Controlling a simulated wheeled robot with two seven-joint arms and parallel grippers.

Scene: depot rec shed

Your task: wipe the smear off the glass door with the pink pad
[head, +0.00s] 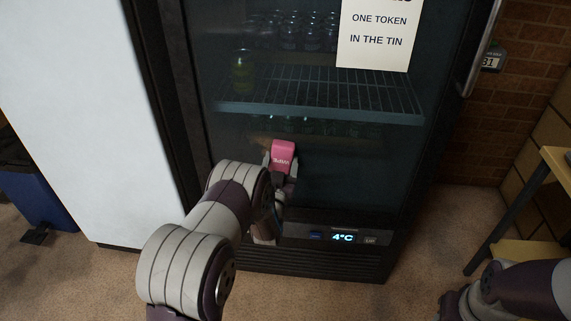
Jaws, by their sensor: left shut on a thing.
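The glass door (350,165) belongs to a dark upright drinks fridge in front of me. The pink pad (283,152) is in my left gripper (281,175), at the lower left part of the glass. The gripper is shut on the pad. I cannot tell whether the pad touches the glass. No smear stands out on the glass; the arm and pad hide part of the door.
A paper sign (377,38) is on the upper door, near the metal handle (481,50). A white cabinet (85,110) stands left, with a blue bin (35,190) beyond it. A wooden-topped table (557,162) stands right. Carpet between fridge and table is clear.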

